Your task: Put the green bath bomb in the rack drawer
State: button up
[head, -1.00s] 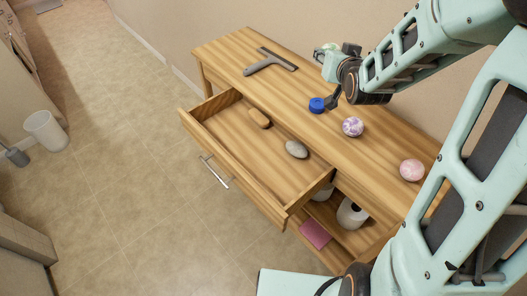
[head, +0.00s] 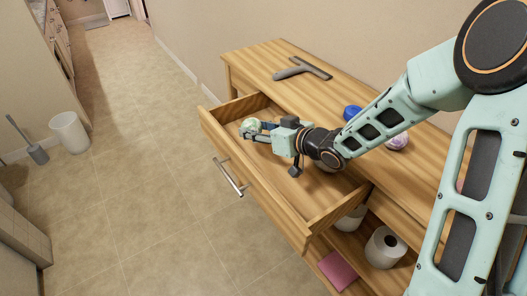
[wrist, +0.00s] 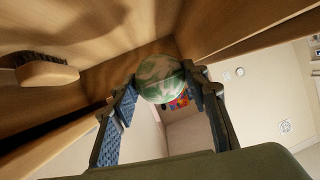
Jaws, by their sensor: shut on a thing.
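The green bath bomb (head: 250,124), a marbled green and white ball, is held between the fingertips of my gripper (head: 257,131). In the wrist view the bath bomb (wrist: 160,79) sits between the two blue-padded fingers of my gripper (wrist: 163,90). The rack drawer (head: 252,186) is pulled open. In the head view my gripper lies level over the drawer's far left part. I cannot tell whether the ball touches the drawer floor.
The wooden rack (head: 325,103) carries a grey squeegee (head: 300,68), a blue round item (head: 351,112) and a purple marbled ball (head: 397,141). A brush (wrist: 46,72) shows in the wrist view.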

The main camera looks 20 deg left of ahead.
aim_at(257, 152)
jog(key=shift+f+b, duration=0.65)
jog(key=shift+f, duration=2)
jog(key=shift+f, duration=0.2)
jog(key=o, duration=1.2)
jog(key=shift+r, duration=0.2)
jog(key=shift+s+d+r, duration=0.1)
jog(key=shift+d+r, duration=0.1)
jog(key=shift+d, duration=0.1)
jog(key=p+v, duration=0.1)
jog(key=v, duration=0.6)
jog(key=shift+f+p, duration=0.1)
jog(key=shift+p, duration=0.2)
